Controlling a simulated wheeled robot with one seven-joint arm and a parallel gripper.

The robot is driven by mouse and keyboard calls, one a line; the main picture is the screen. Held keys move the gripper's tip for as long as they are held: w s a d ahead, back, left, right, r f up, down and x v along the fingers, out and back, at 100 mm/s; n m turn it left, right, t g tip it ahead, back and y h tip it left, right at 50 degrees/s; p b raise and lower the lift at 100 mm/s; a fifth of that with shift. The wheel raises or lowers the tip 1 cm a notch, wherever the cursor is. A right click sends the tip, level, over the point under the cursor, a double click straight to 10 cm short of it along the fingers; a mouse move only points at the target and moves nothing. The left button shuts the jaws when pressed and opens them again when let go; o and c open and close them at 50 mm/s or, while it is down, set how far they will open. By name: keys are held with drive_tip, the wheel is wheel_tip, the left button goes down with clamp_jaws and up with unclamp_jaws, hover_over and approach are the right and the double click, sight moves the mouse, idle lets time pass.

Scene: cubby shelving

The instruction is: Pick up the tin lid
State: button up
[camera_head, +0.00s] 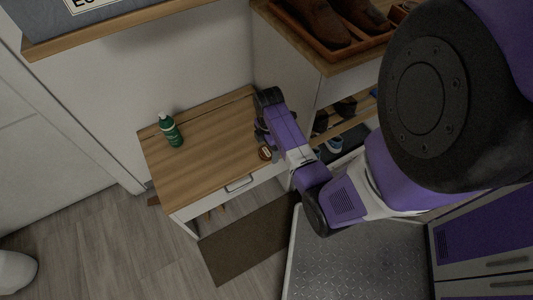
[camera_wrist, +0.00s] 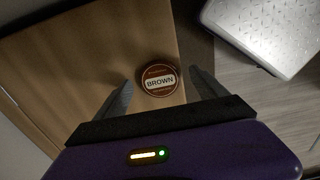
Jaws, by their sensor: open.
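The tin lid (camera_head: 265,153) is a small round brown disc lying on the wooden top of a low bench (camera_head: 200,160), close to its front right edge. In the wrist view the lid (camera_wrist: 159,80) shows a white band with the word "BROWN". My gripper (camera_wrist: 160,92) is open, with one finger on each side of the lid in that view. The lid lies between and slightly beyond the fingertips, and I cannot tell the height gap. In the head view my gripper (camera_head: 262,132) is over the bench's right end, partly hidden by my arm.
A green bottle (camera_head: 171,130) with a white cap stands at the bench's back left. A shoe shelf (camera_head: 345,120) and cabinet stand close on the right, with a tray of brown shoes (camera_head: 335,25) on top. A dark mat (camera_head: 250,240) lies on the floor in front.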

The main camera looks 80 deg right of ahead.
drive_tip(key=shift+c, duration=0.2)
drive_tip(key=c, duration=1.3)
drive_tip(key=shift+c, duration=0.2)
